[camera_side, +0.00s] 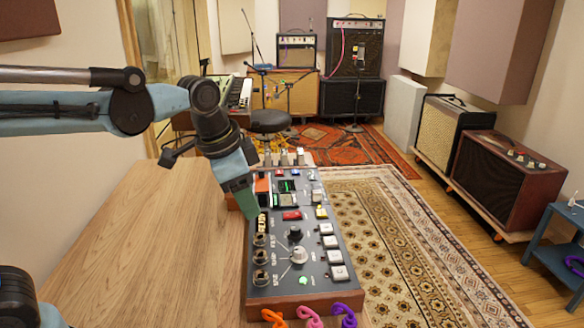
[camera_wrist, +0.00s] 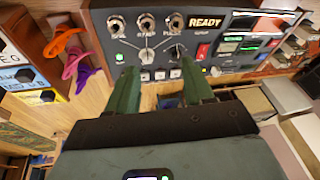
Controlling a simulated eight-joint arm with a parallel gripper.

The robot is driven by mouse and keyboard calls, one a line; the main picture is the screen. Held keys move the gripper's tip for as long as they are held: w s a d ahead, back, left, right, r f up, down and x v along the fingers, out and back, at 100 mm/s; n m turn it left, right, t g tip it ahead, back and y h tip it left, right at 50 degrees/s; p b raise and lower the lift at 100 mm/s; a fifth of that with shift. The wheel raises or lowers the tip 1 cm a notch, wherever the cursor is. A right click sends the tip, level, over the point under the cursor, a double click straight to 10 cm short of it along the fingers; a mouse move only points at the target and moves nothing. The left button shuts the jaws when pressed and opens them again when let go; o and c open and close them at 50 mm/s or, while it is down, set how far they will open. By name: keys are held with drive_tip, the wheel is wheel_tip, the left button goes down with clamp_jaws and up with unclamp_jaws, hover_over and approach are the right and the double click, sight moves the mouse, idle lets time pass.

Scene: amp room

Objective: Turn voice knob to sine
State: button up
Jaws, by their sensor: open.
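A dark control panel with wooden sides (camera_side: 262,292) lies on the wooden table. It carries a pale knob (camera_side: 298,255) and a black knob (camera_side: 295,233). The wrist view shows the pale knob (camera_wrist: 146,53) and the black knob (camera_wrist: 178,51) beside each other. Their labels are too small to read, so I cannot tell which is the voice knob or where sine is. My gripper (camera_side: 243,207) is above the panel's left edge. In the wrist view my gripper (camera_wrist: 161,78) has its two green fingers apart, with nothing between them; both knobs appear beyond the fingertips, apart from them.
White buttons (camera_side: 330,242) line the panel's right side, and jacks (camera_side: 260,258) its left. A display (camera_wrist: 206,20) reads READY; a red button (camera_wrist: 203,51) is below it. Coloured cables (camera_side: 310,317) curl at the near end. The table's left part (camera_side: 150,240) is clear.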

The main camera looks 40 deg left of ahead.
sight(299, 250)
drive_tip(key=w+d+f+m+g, duration=0.1)
drive_tip(key=w+d+m+g, duration=0.3)
drive_tip(key=w+d+m, duration=0.25)
drive_tip(key=shift+m, duration=0.35)
drive_tip(key=f, duration=1.2)
drive_tip(key=shift+w, duration=0.4)
clamp_jaws()
